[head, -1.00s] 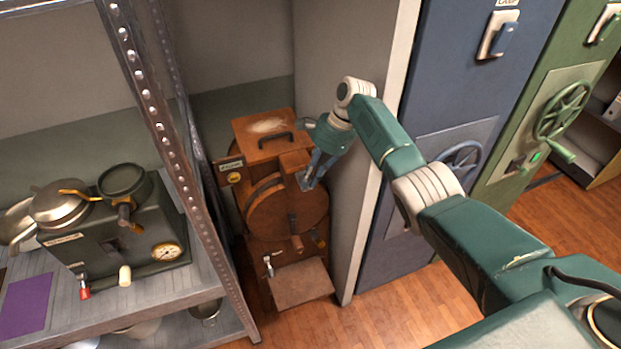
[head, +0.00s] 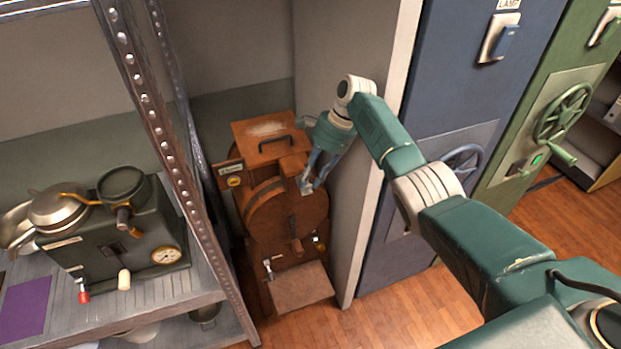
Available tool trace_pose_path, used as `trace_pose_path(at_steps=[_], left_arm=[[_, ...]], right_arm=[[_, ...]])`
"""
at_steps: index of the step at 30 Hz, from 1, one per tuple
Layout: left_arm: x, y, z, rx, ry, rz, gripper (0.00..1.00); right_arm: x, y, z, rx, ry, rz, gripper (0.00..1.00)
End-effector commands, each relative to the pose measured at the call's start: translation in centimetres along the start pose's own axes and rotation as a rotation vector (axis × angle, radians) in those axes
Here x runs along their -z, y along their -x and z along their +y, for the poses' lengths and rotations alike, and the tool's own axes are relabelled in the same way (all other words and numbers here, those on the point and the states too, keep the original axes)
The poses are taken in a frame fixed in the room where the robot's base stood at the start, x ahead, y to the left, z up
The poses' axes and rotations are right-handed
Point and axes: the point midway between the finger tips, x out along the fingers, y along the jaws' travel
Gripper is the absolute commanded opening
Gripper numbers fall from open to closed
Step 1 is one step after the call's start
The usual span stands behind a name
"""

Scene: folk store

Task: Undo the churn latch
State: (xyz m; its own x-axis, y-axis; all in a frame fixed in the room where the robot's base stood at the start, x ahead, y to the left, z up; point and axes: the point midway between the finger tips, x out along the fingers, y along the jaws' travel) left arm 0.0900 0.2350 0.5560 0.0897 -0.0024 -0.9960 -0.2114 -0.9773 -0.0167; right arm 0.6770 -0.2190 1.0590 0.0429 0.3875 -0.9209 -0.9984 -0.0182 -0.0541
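The churn (head: 262,215) is a brown wooden drum on a stand in the recess left of the grey partition. A small metal piece, perhaps the latch (head: 306,190), shows at the upper right of its round front. My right gripper (head: 311,180) reaches down from the upper right with its fingertips at this piece. The fingers are small and partly overlap the piece, so I cannot tell if they are open, shut or touching it. My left gripper is not in view.
A wooden lid or box with a black handle (head: 274,143) tops the churn. The partition (head: 345,225) stands close on the right, the metal shelf post (head: 170,140) on the left. A dark machine with pans (head: 125,240) sits on the shelf. Floor in front is clear.

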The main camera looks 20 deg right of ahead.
Motion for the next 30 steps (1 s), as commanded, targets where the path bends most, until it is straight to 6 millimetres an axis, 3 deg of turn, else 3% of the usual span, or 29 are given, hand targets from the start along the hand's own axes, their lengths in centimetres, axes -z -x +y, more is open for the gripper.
trace_pose_path(at_steps=[9, 15, 30], left_arm=[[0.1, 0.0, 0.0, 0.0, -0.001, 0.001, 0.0], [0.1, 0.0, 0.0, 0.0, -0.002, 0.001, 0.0], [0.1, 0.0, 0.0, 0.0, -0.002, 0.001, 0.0]], right_arm=[[-2.3, 5.8, -0.5, 0.007, 0.003, 0.002, 0.26], [-3.3, 8.0, -0.7, 0.006, 0.001, 0.001, 0.26], [-3.5, 8.5, -0.6, 0.005, 0.0, 0.001, 0.26]])
